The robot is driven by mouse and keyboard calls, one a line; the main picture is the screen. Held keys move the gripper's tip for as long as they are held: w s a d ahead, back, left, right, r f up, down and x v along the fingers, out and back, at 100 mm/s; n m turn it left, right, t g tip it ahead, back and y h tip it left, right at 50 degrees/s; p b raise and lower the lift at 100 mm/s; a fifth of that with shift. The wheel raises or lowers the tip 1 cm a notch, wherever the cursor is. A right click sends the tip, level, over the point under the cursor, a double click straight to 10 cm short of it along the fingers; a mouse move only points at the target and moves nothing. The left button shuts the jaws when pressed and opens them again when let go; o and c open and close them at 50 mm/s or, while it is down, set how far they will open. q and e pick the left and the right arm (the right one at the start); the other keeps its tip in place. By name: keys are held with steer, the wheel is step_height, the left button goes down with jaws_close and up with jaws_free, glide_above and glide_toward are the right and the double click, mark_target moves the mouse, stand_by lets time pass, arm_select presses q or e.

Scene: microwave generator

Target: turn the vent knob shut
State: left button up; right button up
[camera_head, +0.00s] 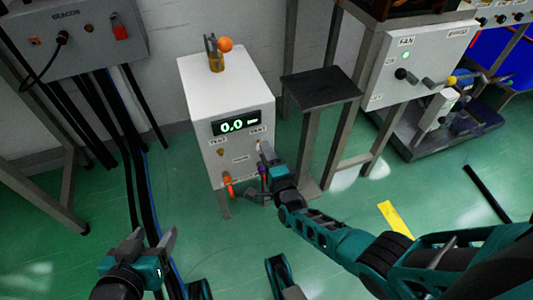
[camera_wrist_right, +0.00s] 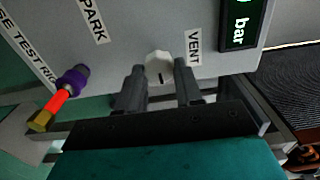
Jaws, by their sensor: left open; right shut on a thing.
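The white vent knob (camera_wrist_right: 159,66) sits on the front panel of the grey box (camera_head: 200,95), beside the VENT label (camera_wrist_right: 194,47). It has a dark mark on its face. My right gripper (camera_wrist_right: 159,82) has its fingers on either side of the knob, shut on it. In the head view my right gripper (camera_head: 266,155) is at the right side of the box front and mostly hides the knob. My left gripper (camera_head: 155,240) is open and empty, low at the left, away from the box. The box display (camera_head: 237,124) reads 0.0.
A purple and orange hose fitting (camera_wrist_right: 66,88) is on the panel near my right gripper. A dark-topped stand (camera_head: 320,87) is just right of the box. A FAN panel (camera_head: 420,65) is further right. Black cables (camera_head: 105,115) hang at the left.

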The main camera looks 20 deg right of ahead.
steer(key=shift+w+a+r, duration=0.1)
steer(key=shift+w, duration=0.05)
steer(key=o, duration=0.7)
arm_select(q)
steer(key=shift+w+r, duration=0.15)
steer(key=shift+w, duration=0.1)
arm_select(e)
steer(key=o, duration=0.3)
arm_select(q)
steer(key=shift+s, duration=0.1)
arm_select(e)
steer(key=shift+o, duration=0.2)
steer(key=shift+s, duration=0.2)
